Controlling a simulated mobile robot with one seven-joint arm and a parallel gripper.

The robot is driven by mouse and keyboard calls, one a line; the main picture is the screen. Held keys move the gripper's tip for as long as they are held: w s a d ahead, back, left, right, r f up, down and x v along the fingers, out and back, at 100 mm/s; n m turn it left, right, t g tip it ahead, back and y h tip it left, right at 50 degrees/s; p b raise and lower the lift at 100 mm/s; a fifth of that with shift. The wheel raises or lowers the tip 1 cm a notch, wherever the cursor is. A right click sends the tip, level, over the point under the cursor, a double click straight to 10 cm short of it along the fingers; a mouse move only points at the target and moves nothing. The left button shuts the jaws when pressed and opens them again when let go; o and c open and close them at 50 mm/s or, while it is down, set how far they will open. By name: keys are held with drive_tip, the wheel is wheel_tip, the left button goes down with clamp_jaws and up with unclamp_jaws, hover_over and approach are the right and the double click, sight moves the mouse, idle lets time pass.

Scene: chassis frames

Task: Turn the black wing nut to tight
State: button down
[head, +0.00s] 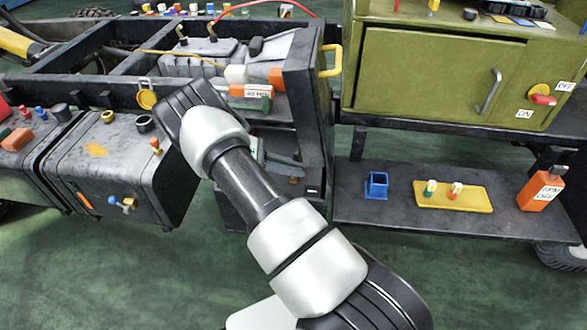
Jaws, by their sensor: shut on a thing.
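My arm reaches up and left from the bottom of the head view, and its black far link covers part of the chassis between the dark tank box (105,165) and the open bay (285,165). My gripper does not show; it is hidden behind the arm or among the chassis parts. I cannot make out the black wing nut for certain, nor whether my fingers touch it. Grey parts and a pale edge show in the bay just right of my arm, partly covered.
The chassis frame (65,50) runs along the upper left. A green cabinet (430,75) with a grey handle stands at the right. Below it a dark shelf (400,215) holds a blue holder (377,185), a yellow tray (480,202) and an orange box (540,190). The green floor in front is open.

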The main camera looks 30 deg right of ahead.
drive_tip(key=c, duration=1.8)
unclamp_jaws()
drive_tip(key=shift+o, duration=0.2)
drive_tip(key=p+v, duration=0.1)
drive_tip(key=v, duration=1.6)
drive_tip(key=shift+a, duration=0.25)
drive_tip(key=shift+w, duration=0.15)
